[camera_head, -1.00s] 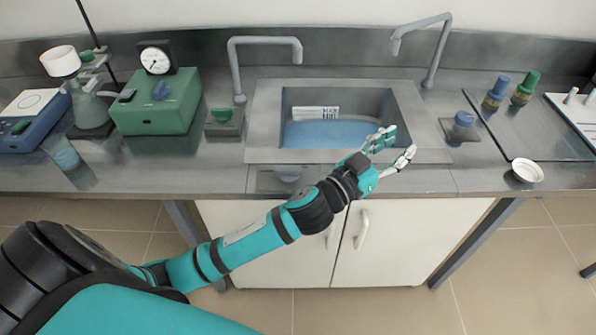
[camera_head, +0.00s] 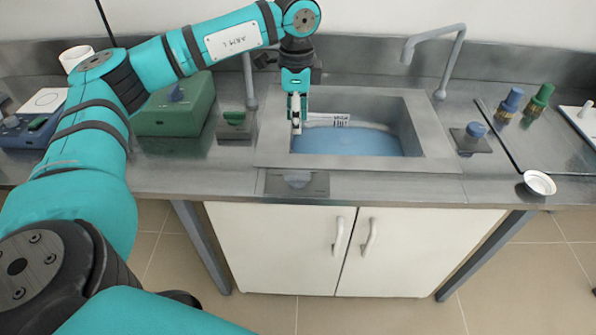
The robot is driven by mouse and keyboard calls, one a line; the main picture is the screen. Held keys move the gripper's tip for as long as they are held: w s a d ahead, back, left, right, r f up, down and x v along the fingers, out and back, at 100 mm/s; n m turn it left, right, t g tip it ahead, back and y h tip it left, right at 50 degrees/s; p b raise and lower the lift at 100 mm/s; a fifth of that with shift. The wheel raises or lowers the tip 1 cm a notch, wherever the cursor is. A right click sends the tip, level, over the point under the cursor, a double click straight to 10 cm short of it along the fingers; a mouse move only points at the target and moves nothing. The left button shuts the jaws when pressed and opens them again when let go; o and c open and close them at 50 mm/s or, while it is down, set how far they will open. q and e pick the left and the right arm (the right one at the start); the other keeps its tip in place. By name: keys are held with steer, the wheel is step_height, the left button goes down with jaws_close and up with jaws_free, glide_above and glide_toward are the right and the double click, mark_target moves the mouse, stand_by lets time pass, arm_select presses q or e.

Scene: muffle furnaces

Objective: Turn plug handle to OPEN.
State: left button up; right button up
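My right gripper is not in view.
A green knob block (camera_head: 235,120) is left of the sink, a blue knob block (camera_head: 473,135) right of it. A grey tap (camera_head: 440,70) rises behind. A green device (camera_head: 180,115) stands at left, partly behind my arm. A white dish (camera_head: 539,183) lies at the front right.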

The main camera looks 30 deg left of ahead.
mark_target(297, 174)
arm_select(q)
step_height(297, 174, down, 17)
steer(key=p, duration=0.2)
steer(key=shift+f+p, duration=0.15)
steer(key=shift+p, duration=0.25)
steer(key=shift+c, duration=0.3)
jaws_close()
